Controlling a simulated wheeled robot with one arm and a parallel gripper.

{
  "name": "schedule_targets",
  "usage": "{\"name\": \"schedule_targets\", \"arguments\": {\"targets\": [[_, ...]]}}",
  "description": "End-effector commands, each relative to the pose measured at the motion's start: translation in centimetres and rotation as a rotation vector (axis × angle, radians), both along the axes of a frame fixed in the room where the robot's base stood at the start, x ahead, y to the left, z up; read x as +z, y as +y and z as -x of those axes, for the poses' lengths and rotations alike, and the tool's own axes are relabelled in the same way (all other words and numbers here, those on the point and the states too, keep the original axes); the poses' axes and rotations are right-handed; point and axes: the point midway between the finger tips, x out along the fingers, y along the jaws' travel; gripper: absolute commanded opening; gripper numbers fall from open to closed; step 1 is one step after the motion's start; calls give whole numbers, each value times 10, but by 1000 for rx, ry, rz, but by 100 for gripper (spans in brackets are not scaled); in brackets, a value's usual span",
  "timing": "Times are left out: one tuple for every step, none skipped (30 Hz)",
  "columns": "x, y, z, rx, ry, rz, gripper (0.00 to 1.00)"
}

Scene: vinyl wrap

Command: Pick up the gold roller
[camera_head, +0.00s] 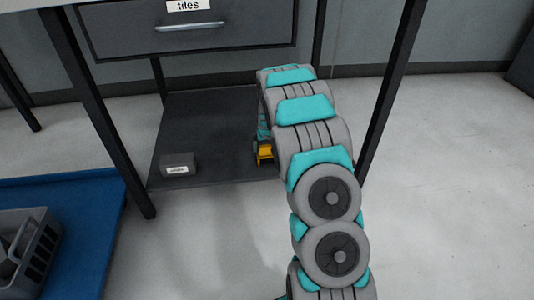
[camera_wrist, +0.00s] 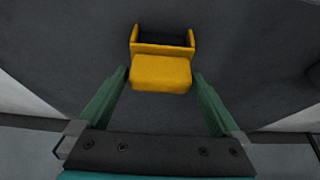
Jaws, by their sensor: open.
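The gold roller (camera_wrist: 161,73) is a yellow block with a raised, fork-like yellow frame around a dark part. It rests on the dark low shelf (camera_head: 215,120) under the table. In the head view the roller (camera_head: 265,152) shows only as a small yellow patch beside my arm, which hides part of it. In the wrist view my gripper (camera_wrist: 160,75) is open, with one green finger on each side of the roller's near block. Gaps show between the block and both fingers. I cannot tell how far the fingertips are above the shelf.
A small dark box with a white label (camera_head: 178,165) stands on the shelf's left. Table legs (camera_head: 110,120) flank the shelf, and a drawer labelled "tiles" (camera_head: 190,30) hangs above. A blue mat (camera_head: 95,210) with a grey crate (camera_head: 38,255) lies at left. Floor at right is clear.

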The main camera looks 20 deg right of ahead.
Motion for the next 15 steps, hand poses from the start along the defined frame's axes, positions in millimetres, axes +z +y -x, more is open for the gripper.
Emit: {"name": "schedule_targets", "arguments": {"targets": [[1, 0, 0, 0, 0, 0, 100], [1, 0, 0, 0, 0, 0, 100], [1, 0, 0, 0, 0, 0, 99], [1, 0, 0, 0, 0, 0, 96], [1, 0, 0, 0, 0, 0, 92], [1, 0, 0, 0, 0, 0, 88], [1, 0, 0, 0, 0, 0, 84], [1, 0, 0, 0, 0, 0, 81], [1, 0, 0, 0, 0, 0, 76], [1, 0, 0, 0, 0, 0, 73], [1, 0, 0, 0, 0, 0, 70], [1, 0, 0, 0, 0, 0, 65], [1, 0, 0, 0, 0, 0, 62], [1, 0, 0, 0, -1, 0, 58], [1, 0, 0, 0, -1, 0, 54]]}}
